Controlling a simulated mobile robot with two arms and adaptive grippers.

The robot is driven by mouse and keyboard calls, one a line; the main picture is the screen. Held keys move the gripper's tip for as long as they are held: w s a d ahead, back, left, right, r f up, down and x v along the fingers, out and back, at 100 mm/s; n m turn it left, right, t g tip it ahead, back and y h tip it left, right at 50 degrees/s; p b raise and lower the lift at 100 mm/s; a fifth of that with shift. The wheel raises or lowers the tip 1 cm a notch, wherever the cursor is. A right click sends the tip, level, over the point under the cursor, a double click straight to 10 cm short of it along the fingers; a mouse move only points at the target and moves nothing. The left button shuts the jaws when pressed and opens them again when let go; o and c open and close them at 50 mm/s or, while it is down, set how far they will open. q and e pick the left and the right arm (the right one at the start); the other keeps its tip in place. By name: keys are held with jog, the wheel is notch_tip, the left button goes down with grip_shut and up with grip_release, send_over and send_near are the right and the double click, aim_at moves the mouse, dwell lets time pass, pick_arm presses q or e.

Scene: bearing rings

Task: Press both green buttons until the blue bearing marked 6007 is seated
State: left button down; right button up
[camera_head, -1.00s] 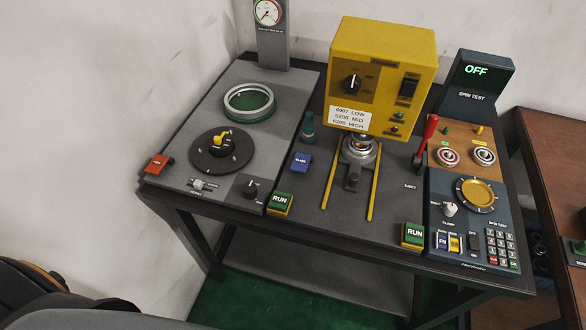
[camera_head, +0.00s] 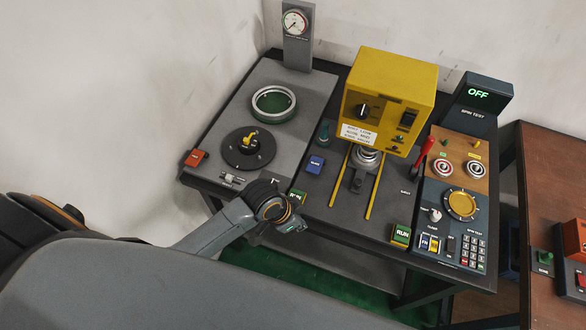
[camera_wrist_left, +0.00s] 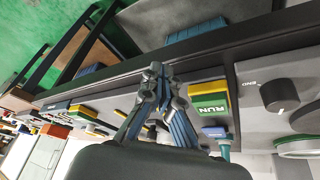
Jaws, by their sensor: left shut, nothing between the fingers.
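My left gripper (camera_head: 298,226) is shut and empty, at the table's front edge beside the left green RUN button (camera_head: 297,197), which my arm partly hides. In the left wrist view the closed fingertips (camera_wrist_left: 158,72) are apart from the green RUN button (camera_wrist_left: 208,101) on its yellow base. The right green RUN button (camera_head: 401,235) stands at the front edge, untouched. Silver ring-shaped parts (camera_head: 366,158) are under the yellow press (camera_head: 390,80); I cannot make out a blue bearing or its 6007 mark. My right gripper is out of view.
Two yellow rails (camera_head: 373,197) run forward from the press. A blue button (camera_head: 316,165) and a red lever (camera_head: 424,148) flank it. A grey panel with a black dial (camera_head: 248,148) is left; a spin test panel (camera_head: 445,240) is right.

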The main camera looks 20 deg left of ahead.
pick_arm(q)
jog(key=w+r+m+p, duration=0.1)
jog(key=w+r+m, duration=0.1)
jog(key=w+r+m+g+p, duration=0.1)
jog(key=w+r+m, duration=0.1)
jog(key=r+m, duration=0.1)
jog(key=shift+w+d+r, duration=0.2)
jog(key=shift+w, duration=0.2)
jog(key=a+r+m, duration=0.1)
jog(key=w+a+r+m+g+p, duration=0.1)
jog(key=a+r, duration=0.1)
jog(key=w+a+r+m+g, duration=0.1)
jog(key=m, duration=0.1)
jog(key=shift+w+a+r+y, duration=0.15)
jog(key=shift+a+y, duration=0.15)
jog(key=shift+a, duration=0.2)
jog(key=b+x, duration=0.2)
jog(key=a+b+x, duration=0.1)
jog(key=b+x, duration=0.1)
dwell(0.4)
